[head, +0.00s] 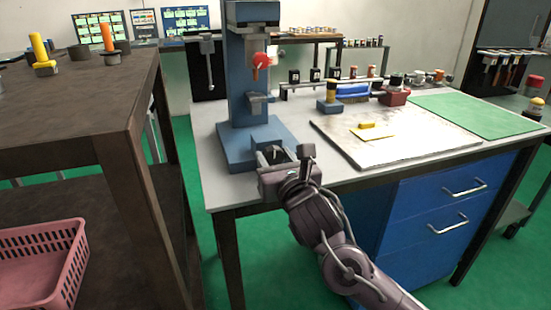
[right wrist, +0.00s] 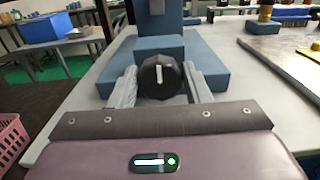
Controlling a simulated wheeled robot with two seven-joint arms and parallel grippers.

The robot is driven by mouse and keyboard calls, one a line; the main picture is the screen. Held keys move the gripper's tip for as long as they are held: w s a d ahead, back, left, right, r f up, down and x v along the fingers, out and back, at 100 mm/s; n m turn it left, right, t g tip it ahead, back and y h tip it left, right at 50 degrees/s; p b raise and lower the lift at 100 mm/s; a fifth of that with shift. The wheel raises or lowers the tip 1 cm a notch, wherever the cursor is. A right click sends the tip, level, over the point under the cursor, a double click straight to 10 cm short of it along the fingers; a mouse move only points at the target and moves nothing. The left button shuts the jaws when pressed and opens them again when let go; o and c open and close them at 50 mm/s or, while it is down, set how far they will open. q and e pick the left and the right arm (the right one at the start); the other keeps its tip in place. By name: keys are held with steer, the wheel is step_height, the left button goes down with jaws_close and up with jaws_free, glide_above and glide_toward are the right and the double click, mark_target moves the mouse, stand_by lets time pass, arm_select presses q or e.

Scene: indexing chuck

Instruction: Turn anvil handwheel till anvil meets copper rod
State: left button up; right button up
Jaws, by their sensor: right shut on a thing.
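The blue press (head: 250,110) stands at the left end of the workbench. The anvil handwheel (right wrist: 160,76) is a black ribbed knob with an upright white mark, at the front of the press's blue base block (right wrist: 158,44). My right gripper (head: 286,154) is at the press base, and the right wrist view shows its fingers (right wrist: 161,88) shut on the handwheel, one on each side. A red round part (head: 259,60) with a small orange-brown piece below it sits high on the press; I cannot tell whether that piece is the copper rod. A blue-grey bracket (head: 259,98) juts out below. My left gripper is not in view.
A pale board (head: 400,132) with a yellow piece lies right of the press, beside a green mat (head: 478,114). Small parts stand behind. A dark table (head: 70,88) is at the left, with a pink basket (head: 40,265) below.

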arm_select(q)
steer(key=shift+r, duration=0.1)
arm_select(e)
steer(key=shift+m, duration=0.5)
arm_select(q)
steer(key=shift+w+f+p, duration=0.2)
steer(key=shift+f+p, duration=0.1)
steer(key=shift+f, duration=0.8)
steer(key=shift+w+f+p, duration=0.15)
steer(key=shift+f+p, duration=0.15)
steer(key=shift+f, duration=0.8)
arm_select(e)
steer(key=shift+d+f+m, duration=0.1)
steer(key=shift+m, duration=1.6)
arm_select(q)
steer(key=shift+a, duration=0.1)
arm_select(e)
steer(key=o, duration=0.9)
steer(key=shift+o, duration=0.2)
